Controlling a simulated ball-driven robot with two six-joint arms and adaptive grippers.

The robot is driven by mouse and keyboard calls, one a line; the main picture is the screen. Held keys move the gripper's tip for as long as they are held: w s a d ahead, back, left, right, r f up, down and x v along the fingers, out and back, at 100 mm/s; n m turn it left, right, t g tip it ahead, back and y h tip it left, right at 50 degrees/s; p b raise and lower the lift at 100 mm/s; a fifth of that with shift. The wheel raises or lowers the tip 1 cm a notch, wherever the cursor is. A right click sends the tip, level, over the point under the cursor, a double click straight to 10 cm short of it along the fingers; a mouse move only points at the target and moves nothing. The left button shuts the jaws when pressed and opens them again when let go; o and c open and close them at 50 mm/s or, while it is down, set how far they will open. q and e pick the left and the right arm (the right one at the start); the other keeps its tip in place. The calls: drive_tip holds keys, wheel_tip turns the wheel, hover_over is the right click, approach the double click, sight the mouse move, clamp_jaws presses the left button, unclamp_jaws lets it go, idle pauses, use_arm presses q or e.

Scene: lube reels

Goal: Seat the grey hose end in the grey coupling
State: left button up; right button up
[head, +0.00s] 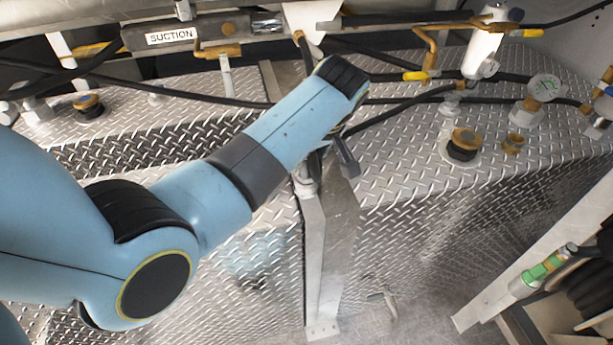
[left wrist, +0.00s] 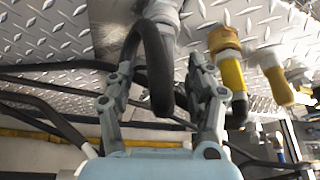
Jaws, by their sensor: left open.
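In the left wrist view a black hose (left wrist: 157,65) with a pale grey metal fitting (left wrist: 163,12) at its top lies between the fingers of my left gripper (left wrist: 164,75). The fingers stand apart on both sides of the hose, and I see no grip on it. In the head view my left gripper (head: 330,163) is at the top of an upright metal post, mostly hidden behind my blue wrist. A light grey fitting (head: 305,184) shows beside it. I cannot tell for certain which part is the grey coupling. My right gripper is not in view.
The diamond-plate deck (head: 400,125) carries a capped brass port (head: 463,145) and a pressure gauge (head: 544,88). Black hoses cross behind my wrist. A green-collared fitting (head: 541,268) is at right. Yellow hose fittings (left wrist: 230,68) stand just right of my fingers in the wrist view.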

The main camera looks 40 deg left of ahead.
sight(306, 173)
use_arm(q)
drive_tip(key=shift+x, duration=1.45)
drive_tip(key=shift+r, duration=0.1)
clamp_jaws()
